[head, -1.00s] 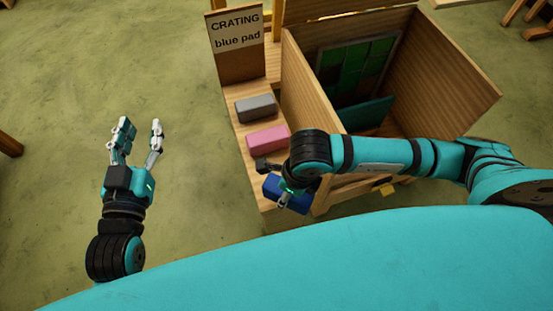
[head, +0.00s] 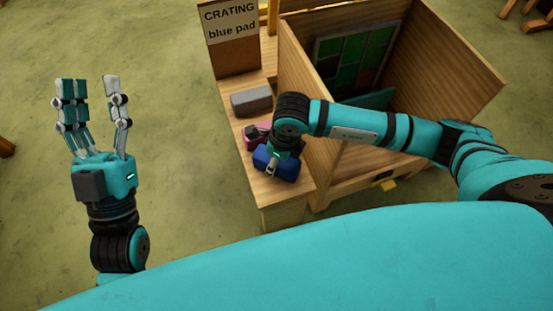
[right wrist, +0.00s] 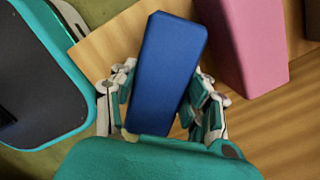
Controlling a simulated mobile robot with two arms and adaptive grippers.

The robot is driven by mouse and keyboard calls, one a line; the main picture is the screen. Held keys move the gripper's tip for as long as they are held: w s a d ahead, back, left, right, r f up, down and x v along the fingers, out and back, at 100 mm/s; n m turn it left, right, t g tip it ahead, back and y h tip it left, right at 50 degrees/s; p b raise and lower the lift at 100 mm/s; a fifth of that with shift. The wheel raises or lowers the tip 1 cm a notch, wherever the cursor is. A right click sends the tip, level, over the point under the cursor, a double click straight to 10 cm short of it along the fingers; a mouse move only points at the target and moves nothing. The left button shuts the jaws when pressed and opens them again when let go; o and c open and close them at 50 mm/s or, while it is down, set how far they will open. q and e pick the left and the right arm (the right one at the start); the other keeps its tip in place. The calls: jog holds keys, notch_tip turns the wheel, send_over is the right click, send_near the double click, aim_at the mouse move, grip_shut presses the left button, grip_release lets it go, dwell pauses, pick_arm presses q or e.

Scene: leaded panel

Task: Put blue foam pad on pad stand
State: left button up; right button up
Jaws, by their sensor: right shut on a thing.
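The blue foam pad (head: 285,168) is held in my right gripper (head: 272,167), over the front part of a wooden bench (head: 265,190). The right wrist view shows the pad (right wrist: 168,70) between the fingers of my right gripper (right wrist: 166,95), which flank it on both sides. I cannot tell whether the pad touches the wood. No separate pad stand can be made out; the bench carries other pads beside a sign (head: 231,20) reading "CRATING blue pad". My left gripper (head: 95,100) is open and empty, over the floor at left.
A grey pad (head: 252,100) and a pink pad (head: 252,140) lie on the bench behind the blue one; my arm partly hides the pink one. An open wooden crate (head: 450,70) with a green leaded panel (head: 350,57) inside stands at right.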

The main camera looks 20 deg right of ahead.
jog(key=shift+f, duration=0.1)
jog(key=o, duration=0.9)
jog(key=shift+o, duration=0.2)
